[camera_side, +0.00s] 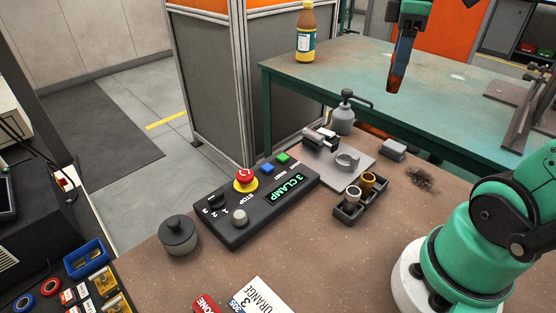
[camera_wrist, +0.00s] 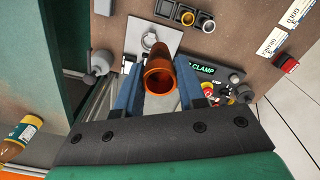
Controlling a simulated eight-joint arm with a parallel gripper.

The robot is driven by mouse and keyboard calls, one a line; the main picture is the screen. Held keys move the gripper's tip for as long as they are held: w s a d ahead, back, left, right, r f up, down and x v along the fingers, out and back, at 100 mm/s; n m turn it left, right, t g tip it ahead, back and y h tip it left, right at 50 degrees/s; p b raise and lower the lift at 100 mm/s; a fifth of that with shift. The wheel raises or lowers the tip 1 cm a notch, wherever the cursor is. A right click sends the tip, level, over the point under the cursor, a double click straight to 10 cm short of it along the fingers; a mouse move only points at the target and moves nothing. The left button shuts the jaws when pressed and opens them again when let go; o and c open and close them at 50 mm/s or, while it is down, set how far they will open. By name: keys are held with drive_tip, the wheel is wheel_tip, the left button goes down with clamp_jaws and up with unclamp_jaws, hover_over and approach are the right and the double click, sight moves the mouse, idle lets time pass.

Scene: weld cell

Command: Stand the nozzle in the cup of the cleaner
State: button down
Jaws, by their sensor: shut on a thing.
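My gripper (camera_side: 405,45) is in the air at the upper right of the side view, above and well apart from the cleaner. Its blue fingers are shut on a copper-orange nozzle (camera_side: 397,80), which hangs below them. In the wrist view the nozzle (camera_wrist: 160,80) lies between the fingers, its round open end toward the camera. The cleaner has a pale grey plate (camera_side: 358,172) with a ring-shaped cup (camera_side: 347,160) and a dark-and-silver unit beside it. In the wrist view the cup (camera_wrist: 149,40) shows just past the nozzle, partly hidden.
A black tray (camera_side: 349,213) beside the cleaner holds a brass piece (camera_side: 367,181) and a silver piece (camera_side: 353,194). A control box (camera_side: 255,205), a grey spouted can (camera_side: 343,117) and a grey block (camera_side: 393,149) stand nearby. A bottle (camera_side: 306,33) is on the green table.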

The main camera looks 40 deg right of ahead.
drive_tip(key=w, duration=0.6)
drive_tip(key=f, duration=1.3)
drive_tip(key=d+f, duration=0.1)
drive_tip(key=f, duration=0.5)
drive_tip(key=shift+w+f, duration=0.1)
drive_tip(key=shift+f, duration=0.25)
drive_tip(key=shift+f, duration=0.15)
drive_tip(key=c, duration=0.5)
unclamp_jaws()
